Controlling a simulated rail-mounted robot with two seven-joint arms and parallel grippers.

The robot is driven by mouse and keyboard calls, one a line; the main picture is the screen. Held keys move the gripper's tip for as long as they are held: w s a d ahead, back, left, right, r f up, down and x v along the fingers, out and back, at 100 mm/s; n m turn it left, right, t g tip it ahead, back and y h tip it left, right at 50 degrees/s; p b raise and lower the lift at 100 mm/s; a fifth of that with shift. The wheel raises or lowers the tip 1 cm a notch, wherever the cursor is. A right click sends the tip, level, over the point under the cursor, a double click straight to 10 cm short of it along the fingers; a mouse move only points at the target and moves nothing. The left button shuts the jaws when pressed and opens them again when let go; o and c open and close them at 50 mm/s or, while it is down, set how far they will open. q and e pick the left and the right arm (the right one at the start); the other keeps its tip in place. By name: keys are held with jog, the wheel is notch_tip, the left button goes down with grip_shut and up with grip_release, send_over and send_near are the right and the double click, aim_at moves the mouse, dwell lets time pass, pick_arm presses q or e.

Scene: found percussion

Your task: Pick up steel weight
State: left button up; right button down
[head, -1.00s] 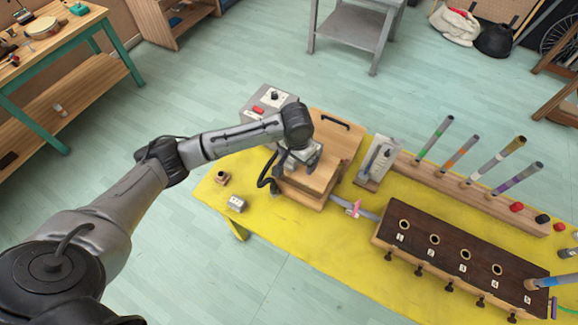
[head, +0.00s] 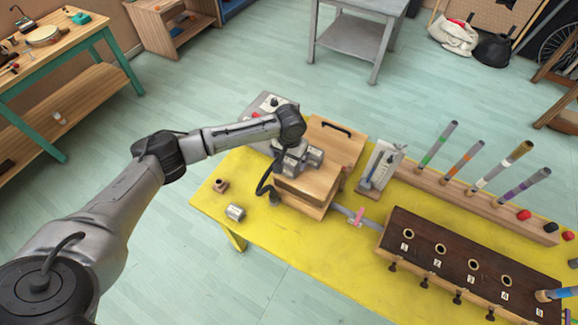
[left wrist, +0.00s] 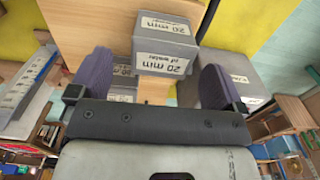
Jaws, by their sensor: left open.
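My left gripper (head: 300,160) is over the top of a wooden box (head: 318,186) on the yellow table. Its two dark fingers are apart in the left wrist view (left wrist: 155,78). A grey steel weight with printed white labels (left wrist: 165,42) shows just past and between the fingers. The gripper partly hides the blocks in the head view, and I cannot tell whether a finger touches one. My right gripper is not in view.
A grey control box (head: 262,104) stands behind. A metronome-like device (head: 380,166), a rack of coloured tubes (head: 470,192) and a dark holed box (head: 455,255) are to the right.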

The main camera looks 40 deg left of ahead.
aim_at(289, 166)
pick_arm(q)
jog(key=shift+a+f, duration=0.1)
jog(key=shift+f, duration=2.6)
jog(key=c, duration=1.3)
jog(key=shift+r, duration=0.1)
jog(key=shift+c, duration=0.5)
